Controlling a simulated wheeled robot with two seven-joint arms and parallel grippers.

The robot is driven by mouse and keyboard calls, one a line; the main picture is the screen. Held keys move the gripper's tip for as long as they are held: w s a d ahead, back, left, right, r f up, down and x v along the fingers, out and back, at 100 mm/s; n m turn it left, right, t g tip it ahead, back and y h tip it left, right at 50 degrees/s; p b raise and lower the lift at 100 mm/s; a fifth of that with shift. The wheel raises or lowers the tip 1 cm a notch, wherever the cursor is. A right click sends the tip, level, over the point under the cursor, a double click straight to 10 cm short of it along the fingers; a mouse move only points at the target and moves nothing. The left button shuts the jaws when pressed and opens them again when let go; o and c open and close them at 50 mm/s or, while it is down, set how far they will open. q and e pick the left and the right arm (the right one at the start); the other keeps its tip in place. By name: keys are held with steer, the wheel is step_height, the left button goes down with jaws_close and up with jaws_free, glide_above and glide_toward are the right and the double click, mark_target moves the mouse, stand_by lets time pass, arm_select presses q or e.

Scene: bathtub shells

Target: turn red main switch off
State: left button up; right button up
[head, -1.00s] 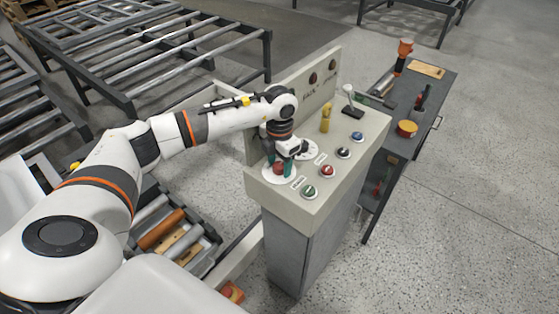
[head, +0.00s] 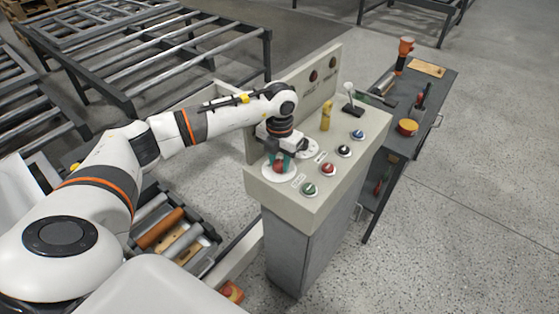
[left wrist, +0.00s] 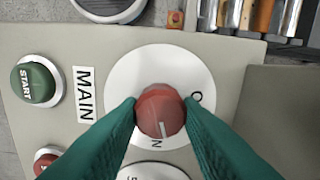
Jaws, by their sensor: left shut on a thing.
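The red main switch (head: 279,167) is a round knob on a white disc at the near left corner of the control panel (head: 318,207). In the left wrist view the red knob (left wrist: 160,108) has a white line that points down toward a letter N. A letter O shows to its right; the rest of these labels is hidden by the fingers. A MAIN label (left wrist: 84,93) is beside the disc. My left gripper (head: 280,160) points down, its green fingers shut on the knob's two sides. My right gripper is not in view.
A green START button (head: 309,190), a red button (head: 327,170) and a second white dial (head: 309,148) are close to the switch. A lever (head: 348,93) and a yellow handle (head: 326,115) stand farther back. A grey bench (head: 432,88) with tools is to the right.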

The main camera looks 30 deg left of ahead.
mark_target(279, 162)
arm_select(q)
steer(key=n, duration=0.3)
steer(key=shift+n+b, duration=0.3)
steer(key=shift+n, duration=0.1)
steer(key=n, duration=0.3)
steer(key=shift+r+n, duration=0.1)
steer(key=shift+n, duration=0.2)
steer(key=n, duration=0.3)
steer(key=shift+n, duration=0.3)
steer(key=shift+a+n, duration=0.1)
steer(key=shift+n, duration=1.8)
steer(key=o, duration=1)
step_height(279, 162, up, 12)
steer(key=b, duration=0.2)
steer(key=shift+b, duration=0.35)
